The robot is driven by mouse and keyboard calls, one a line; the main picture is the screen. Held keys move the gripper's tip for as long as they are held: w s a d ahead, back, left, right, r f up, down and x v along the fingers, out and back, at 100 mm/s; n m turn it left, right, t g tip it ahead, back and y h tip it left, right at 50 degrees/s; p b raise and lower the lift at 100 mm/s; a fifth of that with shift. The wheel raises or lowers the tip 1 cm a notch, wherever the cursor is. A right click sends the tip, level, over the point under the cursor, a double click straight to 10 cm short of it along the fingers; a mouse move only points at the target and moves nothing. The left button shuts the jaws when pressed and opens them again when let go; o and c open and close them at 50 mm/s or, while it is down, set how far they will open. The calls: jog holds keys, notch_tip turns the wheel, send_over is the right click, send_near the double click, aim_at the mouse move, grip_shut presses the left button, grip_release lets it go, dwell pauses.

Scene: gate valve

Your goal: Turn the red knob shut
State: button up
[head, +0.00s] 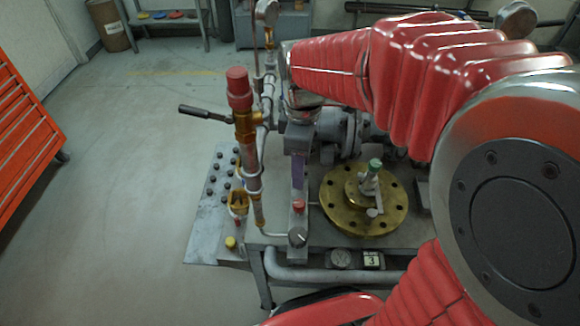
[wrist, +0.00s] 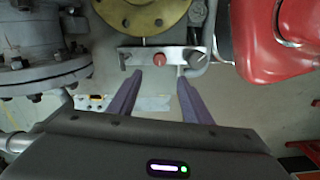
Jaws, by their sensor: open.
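A small red knob (head: 298,206) stands on a narrow grey metal strip at the front of the bench, left of the brass flange. It also shows in the wrist view (wrist: 159,58), round and seen end-on, on a light plate. My gripper (wrist: 158,77) is open, with its two purple fingers apart. In that view the knob appears just beyond the fingertips, between their lines, and nothing is held. In the head view a purple finger of my gripper (head: 298,183) points down just above the knob. I cannot tell the exact gap.
A brass flange (head: 335,205) with a green-topped fitting lies right of the knob. A copper pipe with a red cap (head: 239,85) and a lever rises at left. Grey pipework (wrist: 45,45) stands left in the wrist view.

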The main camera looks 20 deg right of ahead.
aim_at(299, 203)
notch_tip(299, 203, down, 14)
jog(key=shift+r, duration=0.1)
dwell(0.8)
jog(key=shift+c, duration=0.3)
jog(key=c, duration=0.9)
jog(key=shift+d, duration=0.25)
jog(key=shift+c, duration=0.5)
jog(key=shift+a, duration=0.2)
